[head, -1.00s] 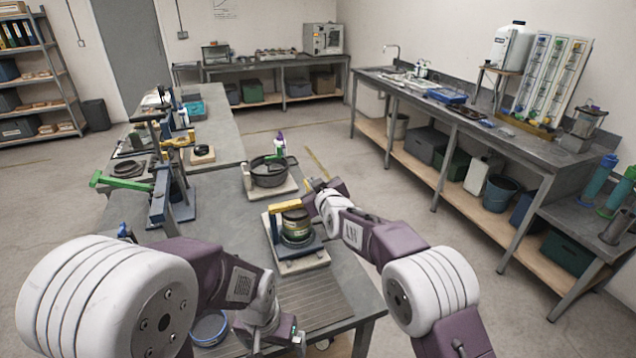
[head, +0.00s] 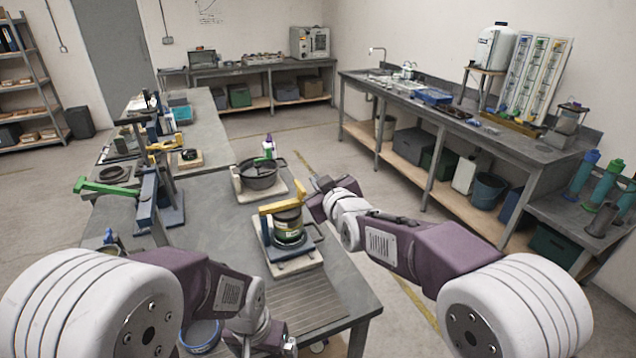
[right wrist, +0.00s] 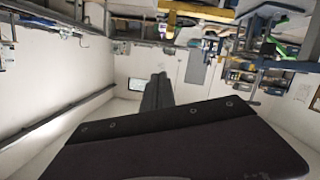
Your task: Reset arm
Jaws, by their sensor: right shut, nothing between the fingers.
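My right gripper (head: 318,190) is shut and empty, held in the air to the right of the yellow-lever frame. Its closed dark fingers also show in the right wrist view (right wrist: 157,94). The yellow-lever frame (head: 268,235) stands on a pale board on the grey table, with a dark can (head: 289,224) in it. A blue frame with a green lever (head: 108,188) stands to the left. Another yellow lever (head: 166,145) is farther back. My left gripper (head: 287,343) is low at the front of the table; its fingers are too unclear to judge.
A black pot (head: 259,178) sits on a board behind the yellow-lever frame. A blue-rimmed round dish (head: 201,334) is near my left arm. A grooved mat (head: 308,300) lies at the table's front right. A side bench (head: 450,108) runs along the right, with open floor between.

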